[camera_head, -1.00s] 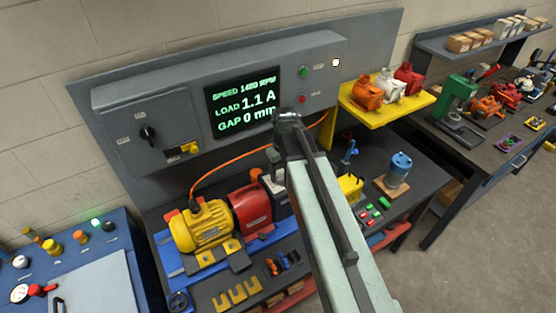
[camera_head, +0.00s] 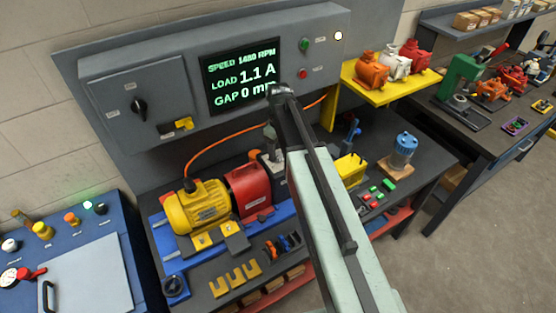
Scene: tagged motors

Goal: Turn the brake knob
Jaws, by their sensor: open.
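A black rotary knob (camera_head: 139,106) sits on the left of the grey control panel (camera_head: 130,75). A second dark round knob (camera_head: 175,287) is at the front left of the blue rail on the bench. Their labels are too small to read, so I cannot tell which is the brake knob. The panel display (camera_head: 240,78) reads speed 1480 RPM, load 1.1 A and gap 0 mm. My arm reaches up the middle of the picture, its end in front of the display's lower right corner. My gripper's fingers are hidden behind the arm.
A yellow motor (camera_head: 200,207) and a red unit (camera_head: 250,190) stand on the bench. An orange cable (camera_head: 215,150) arches over them. A yellow shelf (camera_head: 385,93) holds several small motors. A blue cabinet (camera_head: 125,235) is at left. Grey floor (camera_head: 485,255) is clear at right.

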